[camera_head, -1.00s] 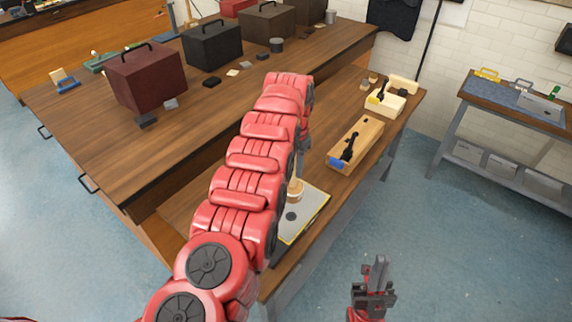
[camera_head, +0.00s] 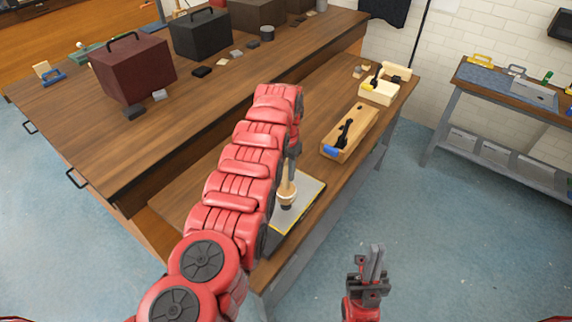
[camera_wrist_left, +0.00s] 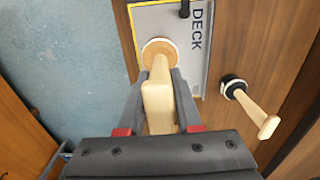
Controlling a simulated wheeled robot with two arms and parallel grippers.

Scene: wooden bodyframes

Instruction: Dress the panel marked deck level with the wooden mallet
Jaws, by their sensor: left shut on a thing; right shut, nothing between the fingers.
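My left gripper (camera_wrist_left: 159,92) is shut on the pale handle of the wooden mallet (camera_wrist_left: 157,105). In the head view the mallet (camera_head: 287,197) hangs head down over the panel. I cannot tell whether its head touches. The grey panel (camera_head: 309,190) has a yellow edge and lies on the low bench. In the left wrist view the panel (camera_wrist_left: 188,72) bears the word DECK and a dark part at its top. My left arm hides some of the panel in the head view. My right gripper (camera_head: 374,264) is shut and empty, off the bench's front side.
A mallet with a black head (camera_wrist_left: 247,102) lies right of the panel in the left wrist view. A wooden box with a black tool (camera_head: 347,135) and a cream tray (camera_head: 380,90) stand farther along the bench. A maroon case (camera_head: 135,70) stands on the long table.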

